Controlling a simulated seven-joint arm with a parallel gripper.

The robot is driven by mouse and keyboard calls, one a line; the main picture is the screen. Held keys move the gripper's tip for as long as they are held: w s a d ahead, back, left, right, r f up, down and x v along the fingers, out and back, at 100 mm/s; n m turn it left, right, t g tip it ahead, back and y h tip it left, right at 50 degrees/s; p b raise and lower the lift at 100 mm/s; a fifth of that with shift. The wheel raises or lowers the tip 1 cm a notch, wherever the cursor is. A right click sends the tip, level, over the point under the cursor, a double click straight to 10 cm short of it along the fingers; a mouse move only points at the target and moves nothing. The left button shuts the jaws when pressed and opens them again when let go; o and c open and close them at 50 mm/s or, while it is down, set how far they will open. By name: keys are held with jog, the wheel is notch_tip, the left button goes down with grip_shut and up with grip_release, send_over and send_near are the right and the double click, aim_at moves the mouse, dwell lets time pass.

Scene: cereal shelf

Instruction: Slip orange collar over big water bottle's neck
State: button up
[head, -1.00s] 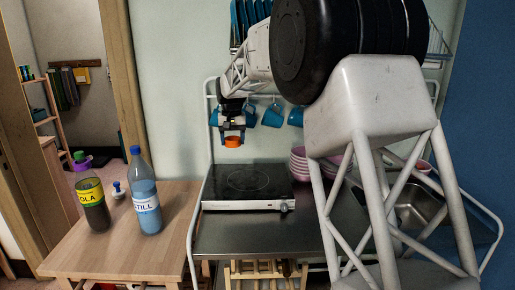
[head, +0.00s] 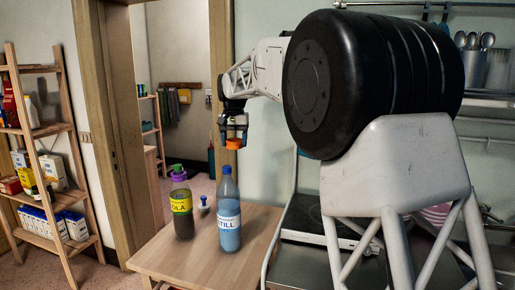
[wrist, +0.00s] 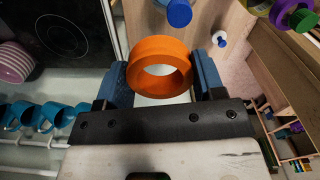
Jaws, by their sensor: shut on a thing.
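My gripper (head: 234,136) is shut on the orange collar (head: 233,144), holding it up in the air above and behind the table. In the wrist view the collar (wrist: 159,67) sits between the two blue fingers with its hole open. The big water bottle (head: 229,213), clear blue with a STILL label and a blue cap, stands upright on the wooden table. In the head view the collar is higher than the bottle's cap and close to it sideways. In the wrist view the bottle's blue cap (wrist: 179,12) shows at the top edge, beyond the collar; the collar and bottle are apart.
A cola bottle (head: 181,208) with a purple collar and green cap stands left of the water bottle. A small blue-and-white object (head: 204,205) is between them. The wooden table (head: 175,262) has bare room in front. A hob (head: 315,225) is to the right.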

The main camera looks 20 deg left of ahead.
aim_at(227, 167)
jog(key=shift+s+a+r, duration=0.3)
jog(key=shift+s+a, duration=0.05)
jog(key=shift+a, duration=0.3)
jog(key=shift+s+a+r, duration=0.25)
jog(key=shift+s+a, duration=0.1)
jog(key=shift+a, duration=0.3)
jog(key=shift+f, duration=0.15)
jog(key=shift+f, duration=3.05)
jog(key=shift+f, duration=3.3)
jog(key=o, duration=1.2)
jog(key=shift+r, duration=0.1)
jog(key=shift+r, duration=3.8)
